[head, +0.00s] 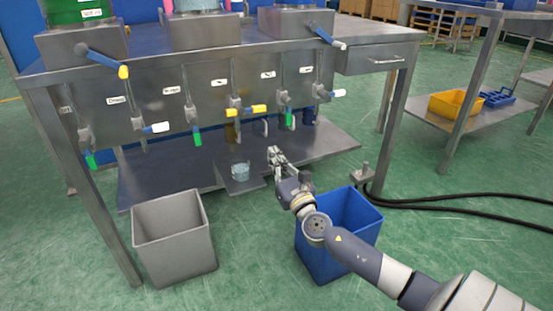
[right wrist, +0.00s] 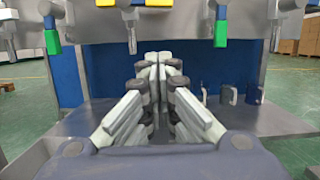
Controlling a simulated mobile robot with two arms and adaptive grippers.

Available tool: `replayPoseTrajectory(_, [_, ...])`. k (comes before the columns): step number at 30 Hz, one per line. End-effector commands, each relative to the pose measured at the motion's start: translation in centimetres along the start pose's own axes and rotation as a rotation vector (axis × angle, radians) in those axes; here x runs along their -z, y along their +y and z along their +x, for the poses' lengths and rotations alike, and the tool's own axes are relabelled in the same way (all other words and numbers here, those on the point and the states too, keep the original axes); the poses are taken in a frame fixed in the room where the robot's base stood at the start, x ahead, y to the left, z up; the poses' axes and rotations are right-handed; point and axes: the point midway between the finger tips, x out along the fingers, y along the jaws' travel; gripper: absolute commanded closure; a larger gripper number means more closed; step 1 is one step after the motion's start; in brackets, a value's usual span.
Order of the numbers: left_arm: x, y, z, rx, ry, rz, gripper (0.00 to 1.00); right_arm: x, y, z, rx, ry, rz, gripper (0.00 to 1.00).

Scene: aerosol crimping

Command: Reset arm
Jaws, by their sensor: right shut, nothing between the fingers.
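My right arm reaches in from the lower right in the head view. Its gripper (head: 274,156) is shut and empty, in front of the steel bench's lower shelf. In the right wrist view the right gripper (right wrist: 160,58) points forward, its fingers together with nothing between them. A small clear container (head: 240,171) stands on a small tray (head: 233,183) just left of the gripper, apart from it. My left gripper is not in view.
The steel bench has several valves with coloured handles, such as a yellow one (head: 246,109), above the shelf. A grey bin (head: 172,238) and a blue bin (head: 352,214) stand on the floor. Mugs (right wrist: 240,135) stand on the shelf. Black hoses (head: 460,205) lie at right.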

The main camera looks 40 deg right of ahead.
Motion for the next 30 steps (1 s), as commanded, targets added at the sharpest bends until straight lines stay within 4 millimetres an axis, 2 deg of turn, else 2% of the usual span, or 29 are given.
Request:
replayPoseTrajectory(6, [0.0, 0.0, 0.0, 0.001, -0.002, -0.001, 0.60, 0.0, 0.0, -0.9, 0.000, 0.000, 0.000, 1.00])
replayPoseTrajectory(23, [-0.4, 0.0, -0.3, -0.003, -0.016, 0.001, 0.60, 0.0, 0.3, -0.9, -0.005, 0.004, 0.012, 1.00])
replayPoseTrajectory(26, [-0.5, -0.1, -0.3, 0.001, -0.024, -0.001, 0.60, 0.5, 2.2, -1.5, -0.050, 0.038, 0.112, 1.00])
replayPoseTrajectory(29, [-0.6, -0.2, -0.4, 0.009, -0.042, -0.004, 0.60, 0.9, 7.0, -3.1, -0.152, 0.117, 0.350, 1.00])
replayPoseTrajectory(30, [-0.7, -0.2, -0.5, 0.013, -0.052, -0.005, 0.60, 0.7, 9.5, -4.1, -0.204, 0.157, 0.478, 1.00])
